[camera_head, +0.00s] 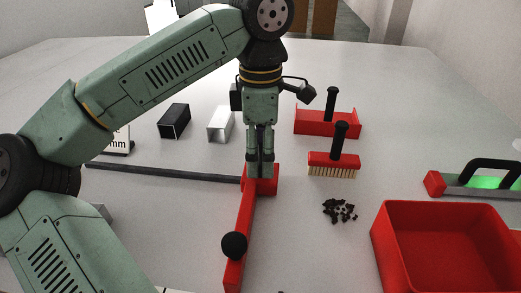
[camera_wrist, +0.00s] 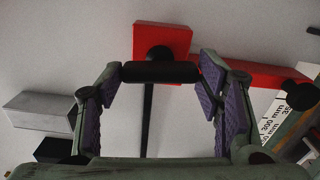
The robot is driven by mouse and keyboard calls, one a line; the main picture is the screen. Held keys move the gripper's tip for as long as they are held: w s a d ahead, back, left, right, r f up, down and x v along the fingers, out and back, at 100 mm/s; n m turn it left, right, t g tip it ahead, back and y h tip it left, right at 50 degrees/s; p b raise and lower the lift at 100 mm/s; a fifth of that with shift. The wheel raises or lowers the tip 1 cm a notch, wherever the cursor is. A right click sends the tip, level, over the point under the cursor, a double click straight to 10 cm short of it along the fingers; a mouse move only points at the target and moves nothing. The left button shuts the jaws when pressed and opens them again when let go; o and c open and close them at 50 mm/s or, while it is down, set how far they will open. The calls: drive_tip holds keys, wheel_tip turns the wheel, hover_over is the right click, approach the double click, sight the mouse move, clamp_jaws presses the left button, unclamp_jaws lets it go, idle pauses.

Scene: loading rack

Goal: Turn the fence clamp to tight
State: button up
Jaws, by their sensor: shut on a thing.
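The red fence (camera_head: 246,222) lies on the table below my arm, a long bar with a black ball knob (camera_head: 234,245) near its front end. Its red head block (camera_head: 270,184) is at the far end, partly hidden by my gripper (camera_head: 261,170), which points straight down over it. In the wrist view the black clamp handle (camera_wrist: 160,72) spans between the fingertips of my gripper (camera_wrist: 161,74), in front of the red block (camera_wrist: 165,37). My gripper is shut on this handle. The clamp's markings, if any, do not show.
A dark rail (camera_head: 165,172) runs left from the fence head. A black box (camera_head: 174,121) and silver box (camera_head: 221,123) stand behind. Right are a red brush (camera_head: 333,163), red dustpan (camera_head: 327,128), dark crumbs (camera_head: 340,210), red bin (camera_head: 450,208) and black-handled tool (camera_head: 485,182).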

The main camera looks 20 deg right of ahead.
sight(261, 154)
drive_tip(key=shift+m, duration=0.5)
drive_tip(key=o, duration=1.2)
drive_tip(key=shift+c, duration=0.2)
wheel_tip(261, 154, up, 12)
